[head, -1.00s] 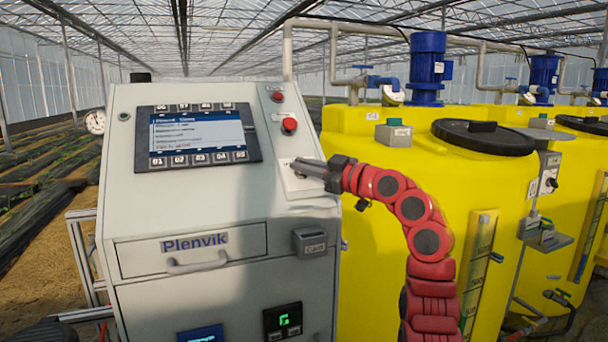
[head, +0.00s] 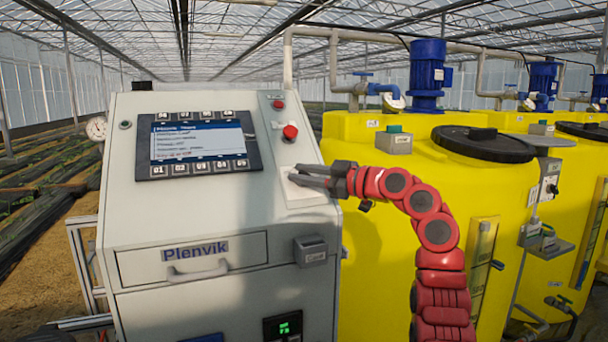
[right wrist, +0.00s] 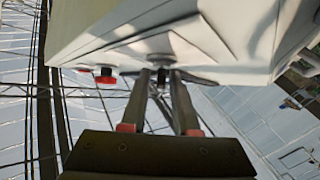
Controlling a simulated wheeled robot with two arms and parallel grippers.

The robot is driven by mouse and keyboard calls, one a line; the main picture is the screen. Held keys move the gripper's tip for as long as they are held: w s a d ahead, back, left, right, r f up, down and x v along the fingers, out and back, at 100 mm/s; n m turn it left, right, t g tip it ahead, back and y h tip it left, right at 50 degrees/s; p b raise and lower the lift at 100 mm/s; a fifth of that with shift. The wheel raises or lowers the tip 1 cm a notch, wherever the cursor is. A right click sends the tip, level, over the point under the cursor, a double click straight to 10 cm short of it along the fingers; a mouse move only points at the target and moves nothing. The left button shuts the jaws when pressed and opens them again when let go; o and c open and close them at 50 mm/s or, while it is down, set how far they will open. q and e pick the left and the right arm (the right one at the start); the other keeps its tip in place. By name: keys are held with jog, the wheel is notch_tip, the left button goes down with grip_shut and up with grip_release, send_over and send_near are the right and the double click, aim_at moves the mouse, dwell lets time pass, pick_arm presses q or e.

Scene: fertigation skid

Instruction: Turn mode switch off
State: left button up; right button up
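My right gripper (head: 297,173) is at the sloped right panel of the grey control cabinet, below the red buttons. Its two fingers are apart, pointing left at the panel. In the right wrist view the fingertips (right wrist: 163,74) reach the panel on either side of a small dark part under a round grey base, which looks like the mode switch (right wrist: 158,58). Whether they touch it is not clear. In the head view the fingers cover the switch, so its setting cannot be read.
The cabinet has a screen (head: 200,143), a red mushroom button (head: 290,132) and a smaller red button (head: 278,104) above the gripper. A grey box (head: 311,250) juts out below. A yellow tank (head: 385,255) stands close behind my right arm.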

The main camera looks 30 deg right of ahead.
jog(key=shift+o, duration=0.5)
jog(key=v, duration=1.7)
jog(key=shift+s+b, duration=0.2)
jog(key=shift+b, duration=0.15)
